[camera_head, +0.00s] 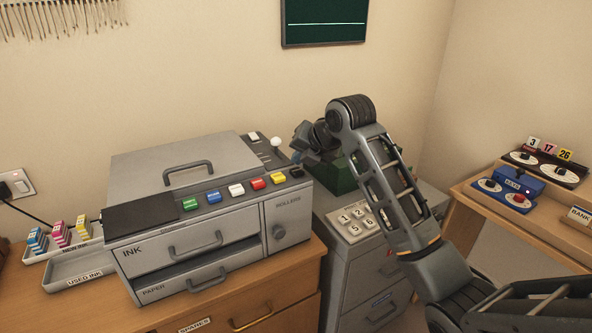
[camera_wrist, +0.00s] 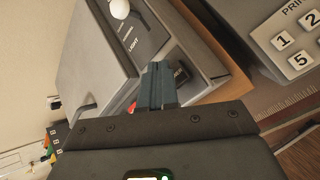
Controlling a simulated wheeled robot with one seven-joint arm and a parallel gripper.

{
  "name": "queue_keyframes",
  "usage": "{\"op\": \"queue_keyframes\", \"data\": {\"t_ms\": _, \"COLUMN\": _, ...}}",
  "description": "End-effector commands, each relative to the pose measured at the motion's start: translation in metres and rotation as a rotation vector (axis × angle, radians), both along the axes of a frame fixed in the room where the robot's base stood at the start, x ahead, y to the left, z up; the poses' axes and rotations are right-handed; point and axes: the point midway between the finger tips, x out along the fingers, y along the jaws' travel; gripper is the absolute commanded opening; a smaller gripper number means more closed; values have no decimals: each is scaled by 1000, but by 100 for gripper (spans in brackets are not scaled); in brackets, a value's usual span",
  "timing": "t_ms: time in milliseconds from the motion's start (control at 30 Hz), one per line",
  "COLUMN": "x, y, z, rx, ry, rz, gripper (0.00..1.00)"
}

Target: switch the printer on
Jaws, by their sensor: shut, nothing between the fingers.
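The grey printer (camera_head: 165,161) stands on the wooden desk, with a row of green, blue, white, red, yellow and black keys along its top front edge. The black key (camera_head: 295,172) is at the right end; a black piece on the printer's corner (camera_wrist: 181,73) shows in the wrist view just beside my fingers. My gripper (camera_head: 298,156) is over the printer's right end, partly hidden by my arm's links. In the wrist view my gripper (camera_wrist: 157,70) is shut and empty, its tips close to the black piece; I cannot tell whether they touch. The yellow key is hidden there.
A white ball knob (camera_head: 276,142) stands on the printer's top right, beside a "LIGHT" label in the wrist view. A grey cabinet with a number pad (camera_head: 356,218) stands right of the printer. Ink trays (camera_head: 85,267) lie left. A side table (camera_head: 471,205) stands far right.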

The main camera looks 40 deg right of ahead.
Motion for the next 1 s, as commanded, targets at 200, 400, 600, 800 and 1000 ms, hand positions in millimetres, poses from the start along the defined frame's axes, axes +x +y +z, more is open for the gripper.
{"op": "queue_keyframes", "data": {"t_ms": 200, "x": 0, "y": 0, "z": 0, "rx": 0, "ry": 0, "rz": 0, "gripper": 0}}
{"op": "queue_keyframes", "data": {"t_ms": 400, "x": 0, "y": 0, "z": 0, "rx": 0, "ry": 0, "rz": 0, "gripper": 0}}
{"op": "queue_keyframes", "data": {"t_ms": 600, "x": 0, "y": 0, "z": -2, "rx": 0, "ry": 0, "rz": 0, "gripper": 0}}
{"op": "queue_keyframes", "data": {"t_ms": 800, "x": 0, "y": 0, "z": -9, "rx": 1, "ry": 0, "rz": -1, "gripper": 0}}
{"op": "queue_keyframes", "data": {"t_ms": 1000, "x": 0, "y": 0, "z": -9, "rx": 0, "ry": 0, "rz": 0, "gripper": 0}}
